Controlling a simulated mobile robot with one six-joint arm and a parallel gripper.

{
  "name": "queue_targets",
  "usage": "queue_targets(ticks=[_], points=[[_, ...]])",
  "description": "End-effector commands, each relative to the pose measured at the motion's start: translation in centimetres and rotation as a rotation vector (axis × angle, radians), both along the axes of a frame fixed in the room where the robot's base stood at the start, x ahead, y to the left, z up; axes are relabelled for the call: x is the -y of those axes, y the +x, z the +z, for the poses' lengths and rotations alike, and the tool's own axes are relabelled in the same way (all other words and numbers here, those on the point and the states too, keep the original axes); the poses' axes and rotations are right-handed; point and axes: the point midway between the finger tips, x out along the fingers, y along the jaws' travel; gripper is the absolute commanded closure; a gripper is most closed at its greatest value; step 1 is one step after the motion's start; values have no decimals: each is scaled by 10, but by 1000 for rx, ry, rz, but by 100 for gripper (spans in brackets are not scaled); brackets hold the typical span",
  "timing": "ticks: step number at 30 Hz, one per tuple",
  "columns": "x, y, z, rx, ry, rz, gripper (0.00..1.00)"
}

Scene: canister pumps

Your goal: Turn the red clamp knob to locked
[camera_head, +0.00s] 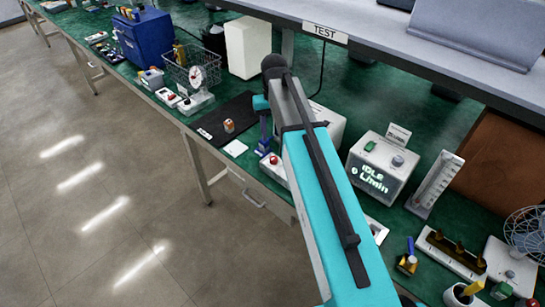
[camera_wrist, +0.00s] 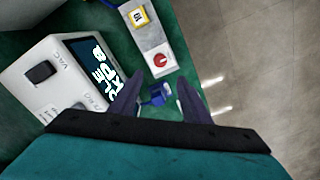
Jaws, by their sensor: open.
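The red clamp knob (camera_wrist: 160,60) is a round red knob with a pale mark across it, on a light grey panel (camera_wrist: 152,38) in the wrist view. It also shows as a small red spot (camera_head: 272,159) on a white base in the head view. My gripper (camera_wrist: 159,79) is open, its two dark fingers spread on either side below the knob in the picture. The knob lies just beyond the fingertips, not between them. A blue part (camera_wrist: 157,95) shows between the fingers. In the head view my gripper (camera_head: 265,136) is small and partly beside my arm.
A yellow-framed button (camera_wrist: 138,16) sits on the same panel. A white box with a lit screen (camera_wrist: 92,62) stands close on the left in the wrist view. In the head view, a black mat (camera_head: 215,122) lies left and a display unit (camera_head: 380,168) right.

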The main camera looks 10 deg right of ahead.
Motion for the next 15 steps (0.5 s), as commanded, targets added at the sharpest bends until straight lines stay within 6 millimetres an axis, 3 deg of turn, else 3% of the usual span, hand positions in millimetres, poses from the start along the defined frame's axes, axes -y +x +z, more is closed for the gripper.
queue_targets(ticks=[15], points=[[-1,0,-56,-1,0,1,57]])
